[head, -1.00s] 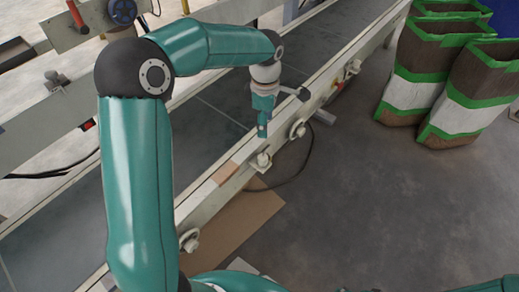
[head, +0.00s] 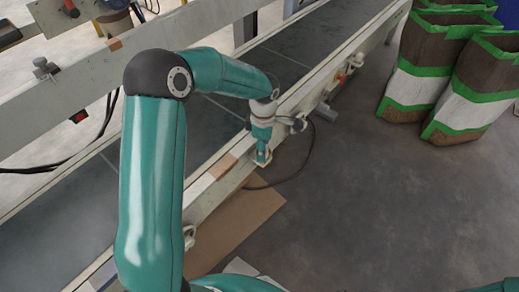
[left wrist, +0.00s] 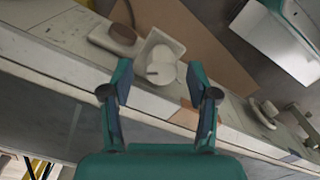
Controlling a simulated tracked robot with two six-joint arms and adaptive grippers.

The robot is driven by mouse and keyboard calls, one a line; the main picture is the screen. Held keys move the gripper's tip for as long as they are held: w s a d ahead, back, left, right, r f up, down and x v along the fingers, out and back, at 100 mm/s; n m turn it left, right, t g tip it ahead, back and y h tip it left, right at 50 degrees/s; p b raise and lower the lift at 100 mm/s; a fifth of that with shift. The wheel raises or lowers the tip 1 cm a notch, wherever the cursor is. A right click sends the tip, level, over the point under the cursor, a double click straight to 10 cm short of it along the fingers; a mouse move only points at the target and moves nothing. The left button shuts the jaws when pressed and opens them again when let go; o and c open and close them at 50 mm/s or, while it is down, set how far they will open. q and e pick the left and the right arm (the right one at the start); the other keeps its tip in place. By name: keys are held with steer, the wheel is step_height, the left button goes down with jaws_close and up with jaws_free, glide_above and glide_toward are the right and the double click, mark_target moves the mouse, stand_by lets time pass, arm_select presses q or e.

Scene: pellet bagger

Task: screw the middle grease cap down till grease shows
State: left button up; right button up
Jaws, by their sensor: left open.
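The middle grease cap (left wrist: 160,73) is a pale round cap on a pale bearing block (left wrist: 176,46) at the conveyor's side rail. My left gripper (left wrist: 160,68) is open, with one finger on each side of the cap in the left wrist view. I cannot tell whether either finger touches it. In the head view my left gripper (head: 262,157) points down at this block and mostly hides the cap. I make out no grease. Another bearing block (head: 189,236) sits nearer along the rail, and one (head: 298,124) farther along. My right gripper is out of view.
The conveyor belt (head: 215,110) runs diagonally beside the rail (head: 205,195). A cardboard sheet (head: 240,220) and a dark cable (head: 305,160) lie on the floor by the rail. Brown, white and green sacks (head: 465,85) stand at the right. The floor between is clear.

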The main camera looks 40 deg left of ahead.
arm_select(q)
steer(key=shift+f, duration=0.55)
